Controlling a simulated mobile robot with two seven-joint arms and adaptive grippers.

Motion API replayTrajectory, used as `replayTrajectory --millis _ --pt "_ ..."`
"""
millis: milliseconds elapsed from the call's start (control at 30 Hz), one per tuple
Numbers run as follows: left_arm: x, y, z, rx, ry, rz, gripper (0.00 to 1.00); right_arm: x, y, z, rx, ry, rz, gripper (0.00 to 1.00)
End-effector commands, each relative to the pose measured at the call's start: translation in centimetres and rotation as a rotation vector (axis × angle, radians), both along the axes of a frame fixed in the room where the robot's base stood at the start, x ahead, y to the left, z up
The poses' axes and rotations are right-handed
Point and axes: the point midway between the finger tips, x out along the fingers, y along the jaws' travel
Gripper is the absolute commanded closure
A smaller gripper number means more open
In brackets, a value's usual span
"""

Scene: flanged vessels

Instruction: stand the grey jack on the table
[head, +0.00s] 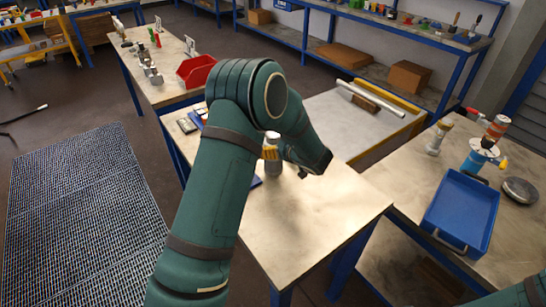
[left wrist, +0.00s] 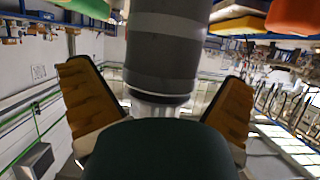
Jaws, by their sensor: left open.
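In the left wrist view, a grey cylinder with a dark band (left wrist: 165,50) shows between the two spread brown finger pads of my left gripper (left wrist: 156,75). There is visible space on both sides of it. My right gripper is not in view.
A red bin (head: 197,71) sits on the table at the back left. On the right table stand a blue tray (head: 462,210), a blue-and-orange vessel (head: 483,150), and a pale fitting (head: 438,137). The front of the middle table is clear.

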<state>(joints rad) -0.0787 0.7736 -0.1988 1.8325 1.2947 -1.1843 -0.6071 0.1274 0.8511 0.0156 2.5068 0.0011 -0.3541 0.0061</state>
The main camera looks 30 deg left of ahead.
Motion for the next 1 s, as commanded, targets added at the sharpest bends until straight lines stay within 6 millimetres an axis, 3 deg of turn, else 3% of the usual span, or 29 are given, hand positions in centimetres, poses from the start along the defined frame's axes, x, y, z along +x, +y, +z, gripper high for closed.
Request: replayTrajectory --millis 300,500,533,1000 --pt "0.4 0.9 -0.4 0.000 0.000 -0.001 0.00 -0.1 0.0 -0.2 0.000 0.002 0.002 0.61" --pt "0.4 0.9 -0.4 0.000 0.000 -0.001 0.70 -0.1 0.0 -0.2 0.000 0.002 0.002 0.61" --pt "0.4 0.9 -0.4 0.000 0.000 -0.001 0.76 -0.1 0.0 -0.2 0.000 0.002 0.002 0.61" --pt "0.5 0.9 0.7 0.002 -0.006 -0.001 0.77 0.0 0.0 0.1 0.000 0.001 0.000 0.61"
